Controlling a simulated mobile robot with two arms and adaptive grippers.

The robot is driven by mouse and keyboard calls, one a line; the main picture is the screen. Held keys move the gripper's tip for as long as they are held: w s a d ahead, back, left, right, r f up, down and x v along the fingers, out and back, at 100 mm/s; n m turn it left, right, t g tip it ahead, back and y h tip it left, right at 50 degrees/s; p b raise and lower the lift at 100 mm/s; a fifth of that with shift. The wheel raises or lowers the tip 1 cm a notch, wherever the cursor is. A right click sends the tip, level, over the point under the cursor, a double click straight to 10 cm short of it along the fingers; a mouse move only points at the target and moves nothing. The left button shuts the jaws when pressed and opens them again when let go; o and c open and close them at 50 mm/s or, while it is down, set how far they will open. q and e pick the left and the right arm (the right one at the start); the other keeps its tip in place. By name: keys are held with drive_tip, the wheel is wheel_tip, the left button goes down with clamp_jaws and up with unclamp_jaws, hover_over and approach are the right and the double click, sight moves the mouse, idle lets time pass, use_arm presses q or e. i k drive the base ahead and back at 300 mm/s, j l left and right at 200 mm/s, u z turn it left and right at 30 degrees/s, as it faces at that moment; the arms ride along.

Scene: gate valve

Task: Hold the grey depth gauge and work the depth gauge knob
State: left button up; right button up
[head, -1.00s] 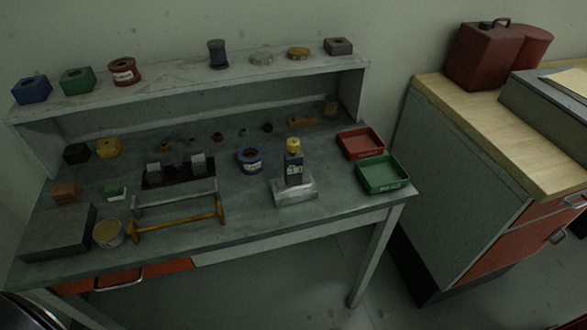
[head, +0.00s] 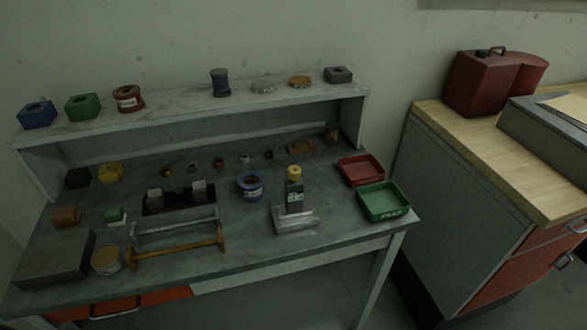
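The grey depth gauge (head: 294,197) stands upright on the workbench, right of the middle, on a light grey stepped block (head: 296,221). A yellow knob (head: 294,172) sits on its top. A small pale label shows on its front face. Neither of my grippers is in the head view, and nothing touches the gauge.
The workbench (head: 200,255) carries a blue spool (head: 250,186) left of the gauge, a yellow-and-grey rack (head: 178,245), and red (head: 361,170) and green (head: 383,201) trays to the right. A raised shelf (head: 185,113) runs along the back. A cabinet (head: 455,200) stands at right.

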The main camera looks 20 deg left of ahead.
sight(295, 171)
drive_tip(key=i+l+u, duration=0.15)
drive_tip(key=l+u, duration=0.15)
drive_tip(key=u, duration=0.15)
drive_tip(key=l+u, duration=0.4)
drive_tip(key=k+l+u, duration=0.1)
drive_tip(key=u, duration=0.2)
drive_tip(key=k+j, duration=0.1)
drive_tip(key=k, duration=0.2)
